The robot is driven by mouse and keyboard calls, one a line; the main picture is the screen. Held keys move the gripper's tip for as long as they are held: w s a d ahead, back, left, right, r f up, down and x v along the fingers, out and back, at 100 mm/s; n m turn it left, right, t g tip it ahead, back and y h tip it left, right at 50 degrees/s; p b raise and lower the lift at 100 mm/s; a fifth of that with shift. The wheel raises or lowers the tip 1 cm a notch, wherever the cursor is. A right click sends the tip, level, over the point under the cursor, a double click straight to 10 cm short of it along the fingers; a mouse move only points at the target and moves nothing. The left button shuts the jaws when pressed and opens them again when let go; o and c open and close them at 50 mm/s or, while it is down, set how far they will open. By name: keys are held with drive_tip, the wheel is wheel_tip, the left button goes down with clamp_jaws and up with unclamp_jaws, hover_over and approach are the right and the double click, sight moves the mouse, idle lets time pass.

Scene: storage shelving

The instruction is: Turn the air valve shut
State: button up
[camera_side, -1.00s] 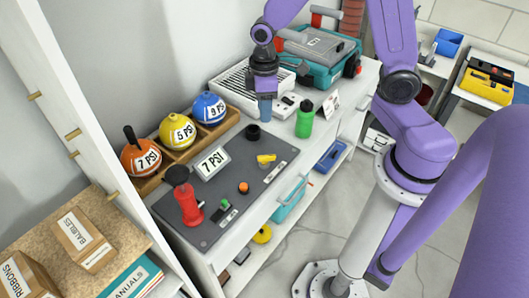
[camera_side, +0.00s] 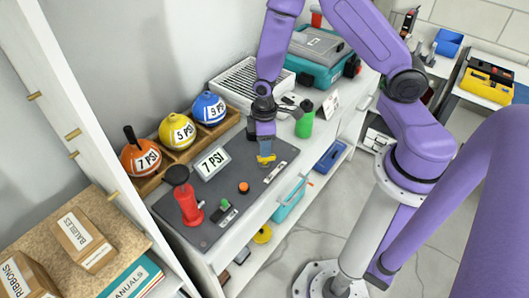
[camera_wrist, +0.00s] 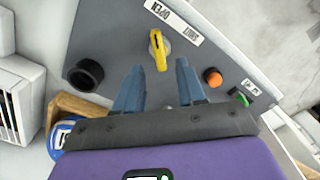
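The yellow air valve handle (camera_side: 266,158) is on the dark grey panel, just below my gripper (camera_side: 265,140) in the side view. In the wrist view the yellow handle (camera_wrist: 158,50) runs nearly up and down the picture, beside a white OPEN/SHUT label (camera_wrist: 174,21). My gripper (camera_wrist: 159,66) is open, with its blue fingers spread left and right. The handle's near end lines up with the gap between the fingertips. I cannot tell whether the fingers touch it.
On the panel (camera_side: 222,234) are a red pump-like part (camera_side: 189,204), an orange button (camera_side: 244,187), a green switch (camera_side: 225,204), a 7 PSI sign (camera_side: 212,162) and a black ring (camera_wrist: 86,74). A green bottle (camera_side: 304,124) stands right of my gripper.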

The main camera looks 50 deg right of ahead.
sight(266, 159)
drive_tip(key=shift+f, duration=2.05)
drive_tip(key=shift+c, duration=0.3)
clamp_jaws()
